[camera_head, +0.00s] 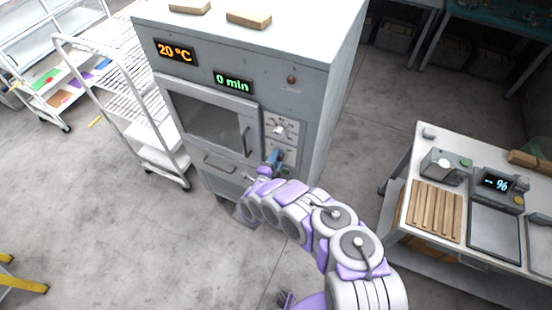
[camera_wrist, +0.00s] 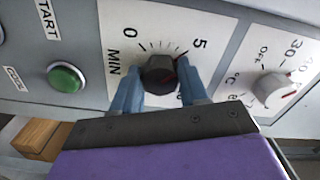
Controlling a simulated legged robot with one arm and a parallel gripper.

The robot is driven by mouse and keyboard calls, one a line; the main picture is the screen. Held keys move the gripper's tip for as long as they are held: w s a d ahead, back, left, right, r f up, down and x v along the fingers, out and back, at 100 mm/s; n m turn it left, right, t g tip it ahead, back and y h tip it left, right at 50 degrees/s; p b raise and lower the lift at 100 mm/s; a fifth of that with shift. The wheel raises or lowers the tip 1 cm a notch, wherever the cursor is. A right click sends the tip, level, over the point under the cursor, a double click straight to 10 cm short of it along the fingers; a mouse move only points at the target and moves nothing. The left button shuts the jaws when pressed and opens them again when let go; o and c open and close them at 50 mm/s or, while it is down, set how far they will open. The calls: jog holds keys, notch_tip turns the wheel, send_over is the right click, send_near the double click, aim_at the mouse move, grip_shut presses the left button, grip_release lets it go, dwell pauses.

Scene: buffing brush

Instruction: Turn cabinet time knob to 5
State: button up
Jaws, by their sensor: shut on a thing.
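The grey cabinet (camera_head: 318,95) stands upright, with an orange display (camera_head: 175,51) reading 20 °C and a green display (camera_head: 233,83) reading 0 min. In the wrist view the black time knob (camera_wrist: 158,72) sits on a white MIN dial plate (camera_wrist: 118,30) marked 0 and 5. A thin red mark on the knob's upper right side appears to point toward the 5 side. My gripper (camera_wrist: 160,88) has one blue finger on each side of the knob and is shut on it. In the head view my gripper (camera_head: 273,160) hides the time knob.
A white temperature knob (camera_wrist: 272,88) sits right of the time knob, and a green START button (camera_wrist: 66,77) to its left. The cabinet's door handle (camera_head: 246,142) is close left of my gripper. A white rack (camera_head: 165,160) stands left; a table (camera_head: 410,215) stands right.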

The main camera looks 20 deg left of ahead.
jog(key=shift+s+f, duration=0.1)
jog(key=shift+f, duration=0.05)
jog(key=o, duration=1.1)
jog(key=shift+c, duration=0.2)
jog(key=s+a+b, duration=0.1)
jog(key=s, duration=1.6)
jog(key=shift+a, duration=0.25)
jog(key=shift+s, duration=0.1)
